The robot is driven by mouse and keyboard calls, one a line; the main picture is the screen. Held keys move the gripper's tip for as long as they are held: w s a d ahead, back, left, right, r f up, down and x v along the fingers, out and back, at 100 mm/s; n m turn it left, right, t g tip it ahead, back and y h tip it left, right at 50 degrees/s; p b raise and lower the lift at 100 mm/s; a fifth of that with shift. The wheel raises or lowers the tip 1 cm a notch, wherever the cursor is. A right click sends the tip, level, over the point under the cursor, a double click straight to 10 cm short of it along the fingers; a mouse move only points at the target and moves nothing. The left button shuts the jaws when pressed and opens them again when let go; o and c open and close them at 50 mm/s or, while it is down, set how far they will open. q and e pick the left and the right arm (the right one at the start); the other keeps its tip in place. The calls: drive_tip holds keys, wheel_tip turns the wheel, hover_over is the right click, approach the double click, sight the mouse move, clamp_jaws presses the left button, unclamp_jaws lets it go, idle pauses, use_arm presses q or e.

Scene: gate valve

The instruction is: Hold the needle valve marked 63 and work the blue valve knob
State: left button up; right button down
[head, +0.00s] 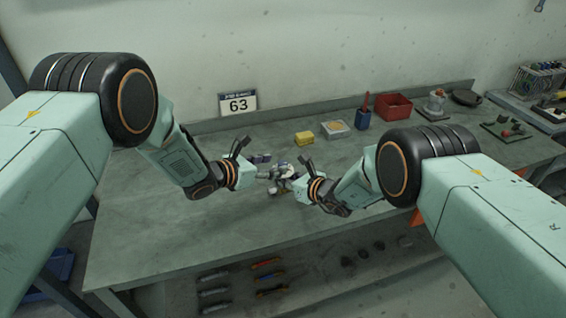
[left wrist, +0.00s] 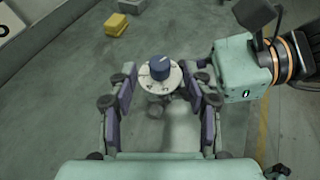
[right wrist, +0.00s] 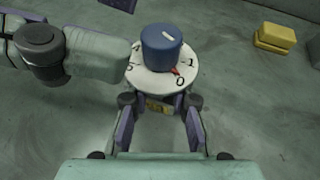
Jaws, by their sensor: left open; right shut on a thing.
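In the head view the valve (head: 282,171) is small and partly hidden. My right gripper (right wrist: 160,105) is shut on the brass-coloured valve body below the dial. My left gripper (left wrist: 160,90) is open, its fingers on either side of the dial, apart from the knob. A sign marked 63 (head: 238,103) stands at the wall.
Yellow blocks (head: 304,138), a small tray (head: 336,130), a blue cup (head: 363,119) and a red bin (head: 393,106) stand toward the back of the bench (head: 160,225). The bench's left and front areas are clear. My two grippers are close together at the valve.

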sight(282, 163)
use_arm(q)
drive_tip(key=shift+x, duration=2.45)
clamp_jaws()
